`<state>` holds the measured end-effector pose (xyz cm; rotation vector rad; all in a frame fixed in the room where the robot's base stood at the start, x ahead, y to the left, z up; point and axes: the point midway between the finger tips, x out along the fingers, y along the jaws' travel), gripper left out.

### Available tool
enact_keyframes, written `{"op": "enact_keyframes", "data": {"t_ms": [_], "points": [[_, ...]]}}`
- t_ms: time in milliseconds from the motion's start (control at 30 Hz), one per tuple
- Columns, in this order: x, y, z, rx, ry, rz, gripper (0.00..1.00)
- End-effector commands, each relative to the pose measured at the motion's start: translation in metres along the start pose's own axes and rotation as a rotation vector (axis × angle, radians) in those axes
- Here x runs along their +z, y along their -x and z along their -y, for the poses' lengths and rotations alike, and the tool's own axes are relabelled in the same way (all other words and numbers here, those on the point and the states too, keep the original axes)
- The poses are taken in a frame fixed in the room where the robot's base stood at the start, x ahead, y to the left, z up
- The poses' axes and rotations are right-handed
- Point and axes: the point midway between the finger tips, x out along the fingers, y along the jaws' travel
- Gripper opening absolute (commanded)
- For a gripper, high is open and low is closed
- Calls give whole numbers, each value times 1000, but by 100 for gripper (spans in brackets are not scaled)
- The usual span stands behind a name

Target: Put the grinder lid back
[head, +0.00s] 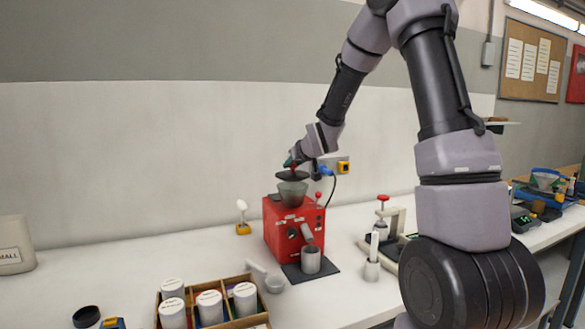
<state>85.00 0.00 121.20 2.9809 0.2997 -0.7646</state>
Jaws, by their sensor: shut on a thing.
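The red grinder (283,235) stands on the white bench near the wall. Its grey, see-through hopper (292,194) sits on top, with the mouth facing up. My gripper (293,164) is above the hopper and shut on the dark, round grinder lid (292,176) by its small red knob. The lid looks about level and is just over the hopper mouth. From this view I cannot tell whether it touches the rim. My fingertips are small and partly hidden by the wrist.
A metal cup (311,260) stands on the dark mat in front of the grinder. A wooden box (236,313) of labelled white jars is at the front left. A press stand (384,220) is to the right.

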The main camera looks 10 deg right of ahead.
Motion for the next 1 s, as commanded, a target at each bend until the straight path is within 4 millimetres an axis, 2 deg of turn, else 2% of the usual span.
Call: {"op": "enact_keyframes", "data": {"t_ms": [100,833,867,900,933,1000], "points": [[7,-4,0,0,1,-1,0],[17,-10,0,0,1,-2,0],[17,-10,0,0,1,-1,41],[17,-10,0,0,1,-1,56],[17,-10,0,0,1,-1,63],[17,-10,0,0,1,-1,63]]}}
